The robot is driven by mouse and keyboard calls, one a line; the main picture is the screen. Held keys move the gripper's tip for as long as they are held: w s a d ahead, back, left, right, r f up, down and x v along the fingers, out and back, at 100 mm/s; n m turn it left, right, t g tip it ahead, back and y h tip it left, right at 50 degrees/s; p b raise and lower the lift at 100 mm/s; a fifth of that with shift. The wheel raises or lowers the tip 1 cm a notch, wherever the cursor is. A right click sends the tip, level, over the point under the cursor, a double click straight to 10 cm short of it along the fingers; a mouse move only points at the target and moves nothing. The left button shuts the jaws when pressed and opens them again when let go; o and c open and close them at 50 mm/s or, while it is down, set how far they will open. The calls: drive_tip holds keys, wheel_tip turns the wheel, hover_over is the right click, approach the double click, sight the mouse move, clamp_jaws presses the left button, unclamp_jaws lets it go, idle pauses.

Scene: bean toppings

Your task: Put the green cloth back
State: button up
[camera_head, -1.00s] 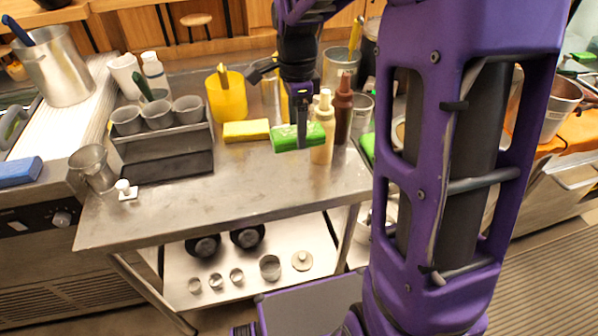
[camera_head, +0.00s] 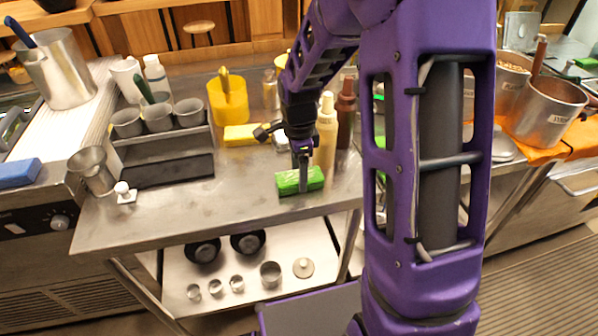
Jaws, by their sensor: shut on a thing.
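The green cloth (camera_head: 290,184) is a bright green block-like pad near the front right of the steel table (camera_head: 215,210). My gripper (camera_head: 303,180) points down and is shut on the green cloth, with a finger showing against its front side. The cloth is at or just above the table top; I cannot tell whether it touches. The far finger is hidden behind the cloth.
A yellow sponge (camera_head: 246,134) and a yellow container (camera_head: 228,100) stand behind. A grey rack with cups (camera_head: 158,118) is at left. The table's front middle is clear.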

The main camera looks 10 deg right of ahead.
drive_tip(key=shift+f, duration=0.2)
drive_tip(key=o, duration=1.5)
drive_tip(key=shift+r, duration=0.1)
wheel_tip(320, 180, up, 12)
drive_tip(key=shift+r+p, duration=0.15)
drive_tip(key=shift+p, duration=0.65)
